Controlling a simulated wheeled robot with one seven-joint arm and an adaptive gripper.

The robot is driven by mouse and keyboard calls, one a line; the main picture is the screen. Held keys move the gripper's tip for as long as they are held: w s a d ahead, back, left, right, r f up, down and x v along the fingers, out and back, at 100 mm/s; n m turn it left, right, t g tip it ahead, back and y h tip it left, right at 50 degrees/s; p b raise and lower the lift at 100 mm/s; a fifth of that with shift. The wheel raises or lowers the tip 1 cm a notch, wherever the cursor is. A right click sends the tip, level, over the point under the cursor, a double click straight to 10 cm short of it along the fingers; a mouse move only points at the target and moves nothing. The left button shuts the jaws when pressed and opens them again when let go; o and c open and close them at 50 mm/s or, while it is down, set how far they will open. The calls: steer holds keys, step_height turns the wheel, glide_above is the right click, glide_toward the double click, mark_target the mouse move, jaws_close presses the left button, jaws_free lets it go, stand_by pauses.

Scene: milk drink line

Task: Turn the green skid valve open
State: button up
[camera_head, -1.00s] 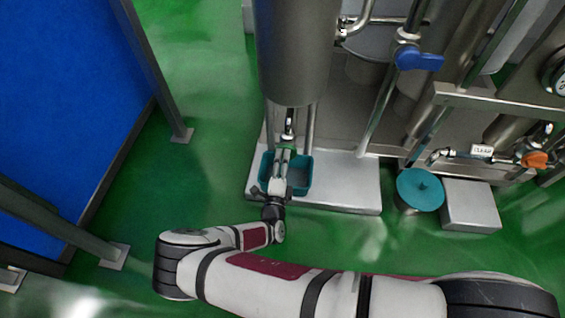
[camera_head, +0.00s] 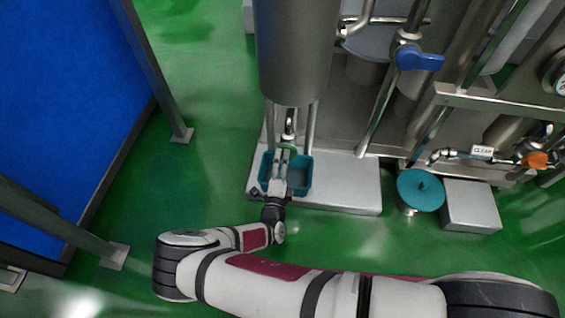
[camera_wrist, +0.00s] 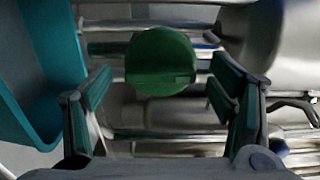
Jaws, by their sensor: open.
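The green valve (camera_wrist: 161,62) shows in the wrist view as a round green knob with a raised bar across it. It lies between and beyond the fingers of my gripper (camera_wrist: 162,95), which are spread apart with a gap on either side of it. In the head view a bit of the green valve (camera_head: 287,147) shows under the steel tank, just past the tips of my gripper (camera_head: 284,158). My gripper is open and holds nothing. I cannot tell how far the valve is turned.
A teal bin (camera_head: 299,176) stands on a pale plinth (camera_head: 345,185) beside my gripper; its wall (camera_wrist: 62,60) is close to the left finger. The steel tank (camera_head: 295,60) hangs above. A blue-handled valve (camera_head: 420,60), an orange valve (camera_head: 536,160) and a teal-lidded can (camera_head: 420,188) stand right.

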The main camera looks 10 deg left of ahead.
steer(key=s, duration=1.1)
steer(key=shift+s+a, duration=0.2)
steer(key=shift+s, duration=0.2)
